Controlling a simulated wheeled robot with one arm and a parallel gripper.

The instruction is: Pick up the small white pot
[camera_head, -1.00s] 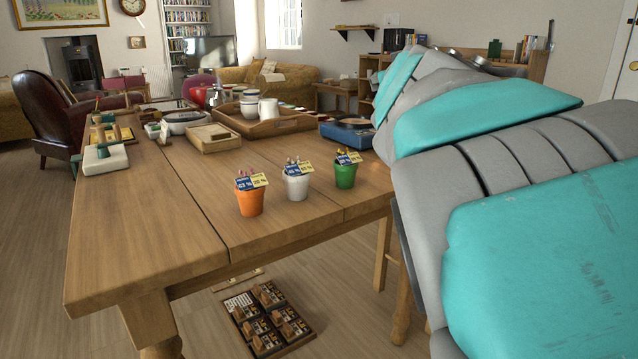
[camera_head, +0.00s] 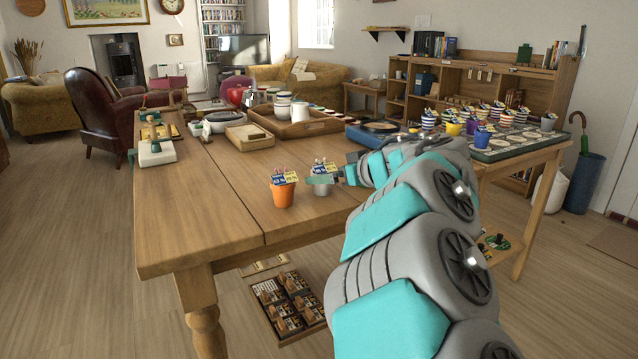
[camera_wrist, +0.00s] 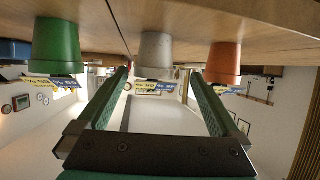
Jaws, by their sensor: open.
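The small white pot (camera_head: 321,188) stands on the wooden table near its front right edge, with blue and yellow cards sticking out of the top. My gripper (camera_head: 335,178) reaches in from the right at the pot, partly covering it in the head view. The wrist view is upside down; there the white pot (camera_wrist: 156,52) lies ahead between the two open fingers (camera_wrist: 158,74). The fingers look empty, and I cannot tell whether they touch the pot.
An orange pot (camera_head: 283,194) stands close on one side of the white pot. A green pot (camera_wrist: 55,48) stands on the other side, hidden by my arm in the head view. A wooden tray (camera_head: 300,128) and a blue record player (camera_head: 378,134) sit farther back.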

